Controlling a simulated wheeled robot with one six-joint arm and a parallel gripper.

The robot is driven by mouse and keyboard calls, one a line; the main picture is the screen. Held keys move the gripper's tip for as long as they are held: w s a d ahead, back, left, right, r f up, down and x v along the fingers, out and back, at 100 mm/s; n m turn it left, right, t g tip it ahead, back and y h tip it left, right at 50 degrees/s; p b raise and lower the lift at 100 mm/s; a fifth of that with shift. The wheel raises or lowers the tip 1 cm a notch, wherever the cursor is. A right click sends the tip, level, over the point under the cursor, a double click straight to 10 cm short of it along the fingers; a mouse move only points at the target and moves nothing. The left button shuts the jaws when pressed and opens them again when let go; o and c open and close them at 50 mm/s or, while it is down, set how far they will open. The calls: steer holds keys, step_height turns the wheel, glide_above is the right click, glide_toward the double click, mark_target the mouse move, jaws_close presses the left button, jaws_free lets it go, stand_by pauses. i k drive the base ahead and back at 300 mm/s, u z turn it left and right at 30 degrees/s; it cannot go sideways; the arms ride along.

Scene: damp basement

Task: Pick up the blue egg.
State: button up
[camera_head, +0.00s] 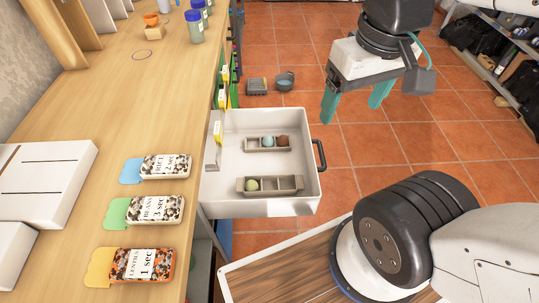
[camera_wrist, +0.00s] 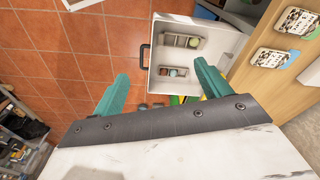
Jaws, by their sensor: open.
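The blue egg (camera_head: 268,141) sits in the far grey egg holder (camera_head: 251,145) inside an open white drawer (camera_head: 225,128). A brown egg (camera_head: 283,140) is right beside it in the same holder. A green egg (camera_head: 252,185) sits in the left end of the nearer grey holder (camera_head: 284,184). My gripper (camera_head: 352,108) is open and empty, with its teal fingers above the floor to the right of the drawer. In the wrist view the gripper (camera_wrist: 160,76) also has nothing between its fingers, and the drawer (camera_wrist: 160,55) shows beyond them.
The drawer's dark handle (camera_head: 319,155) sticks out on its right side. The wooden counter (camera_head: 80,130) on the left holds several labelled bags, such as the lentils bag (camera_head: 142,264). A bucket (camera_head: 285,81) stands on the tiled floor.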

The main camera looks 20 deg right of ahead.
mark_target(268, 140)
steer(key=k, duration=0.5)
steer(key=z, duration=2)
steer(key=i, duration=2)
steer(key=u, duration=4.2)
steer(key=i, duration=0.5)
steer(key=z, duration=0.05)
